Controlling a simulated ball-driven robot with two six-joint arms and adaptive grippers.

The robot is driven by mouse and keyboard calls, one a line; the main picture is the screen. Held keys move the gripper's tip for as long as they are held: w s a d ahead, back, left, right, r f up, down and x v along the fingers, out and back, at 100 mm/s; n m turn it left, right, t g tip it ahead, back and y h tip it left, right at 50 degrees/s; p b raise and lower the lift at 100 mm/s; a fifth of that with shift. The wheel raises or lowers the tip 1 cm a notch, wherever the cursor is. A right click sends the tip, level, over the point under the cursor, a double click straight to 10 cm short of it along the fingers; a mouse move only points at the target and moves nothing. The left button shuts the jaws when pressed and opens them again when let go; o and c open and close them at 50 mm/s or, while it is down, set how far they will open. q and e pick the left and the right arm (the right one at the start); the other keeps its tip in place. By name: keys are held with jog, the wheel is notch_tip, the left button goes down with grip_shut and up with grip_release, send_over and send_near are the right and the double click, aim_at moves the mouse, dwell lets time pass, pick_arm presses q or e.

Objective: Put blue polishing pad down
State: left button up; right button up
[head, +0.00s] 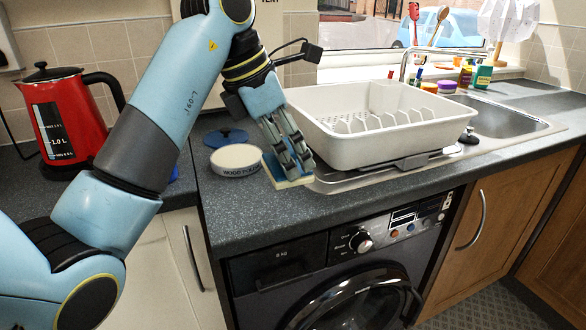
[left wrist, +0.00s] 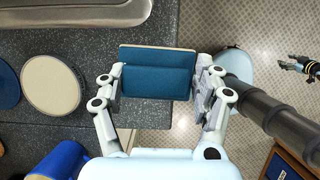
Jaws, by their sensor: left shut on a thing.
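The blue polishing pad (left wrist: 157,82) is a rectangular block with a blue face and a pale tan layer along one edge. My left gripper (left wrist: 158,90) is shut on it, one finger at each short end. In the head view the pad (head: 284,177) shows its pale edge below the left gripper (head: 289,160), by the worktop's front edge; whether it touches the worktop is unclear. In the left wrist view part of the pad overlaps the floor beyond the edge. A dark gripper, seemingly my right one (left wrist: 300,65), shows small at the right; its jaws are unclear.
A wood polish tin (head: 236,170) with a pale top and a blue lid (head: 226,137) stand left of the pad. A white dish rack (head: 380,150) is on the drainer to the right. A red kettle (head: 70,120) stands left. The worktop (head: 235,215) in front is bare.

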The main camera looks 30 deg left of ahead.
pick_arm(q)
jog(key=a+f, duration=0.1)
jog(key=a, duration=0.1)
jog(key=a+f, duration=0.2)
jog(key=a, duration=0.1)
jog(key=a+f, duration=0.1)
jog(key=a, duration=0.2)
jog(key=shift+w+a+f, duration=0.15)
jog(key=shift+w+f, duration=0.2)
jog(key=shift+f, duration=0.05)
jog(key=f, duration=0.2)
jog(key=shift+d+f, duration=0.3)
jog(key=shift+s+f, duration=0.1)
jog(key=shift+f, duration=0.35)
jog(key=o, duration=1.6)
jog(key=shift+f, duration=0.1)
jog(key=v, duration=1)
jog(key=shift+d+r, duration=0.2)
jog(key=shift+r, duration=0.2)
